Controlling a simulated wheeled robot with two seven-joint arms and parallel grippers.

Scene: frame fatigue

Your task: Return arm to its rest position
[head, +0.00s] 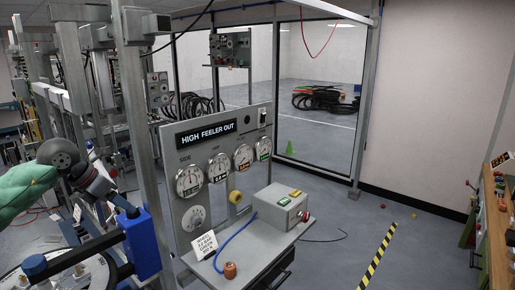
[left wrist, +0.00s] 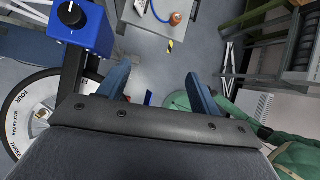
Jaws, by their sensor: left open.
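My left arm comes in from the left of the head view, and its left gripper (head: 124,207) is in the air close above a blue box (head: 141,243). In the left wrist view the two blue fingers of the left gripper (left wrist: 157,88) are spread wide apart with nothing between them. The blue box also shows there with a black knob (left wrist: 73,18), to the left of the fingers and apart from them. My right gripper is in neither view.
A round lettered disc (head: 85,274) lies beside the blue box. A gauge panel (head: 218,150) stands ahead, with a grey table (head: 245,258) carrying a button box (head: 279,207). Metal frame posts (head: 138,110) rise close by the arm. Open floor (head: 335,225) lies to the right.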

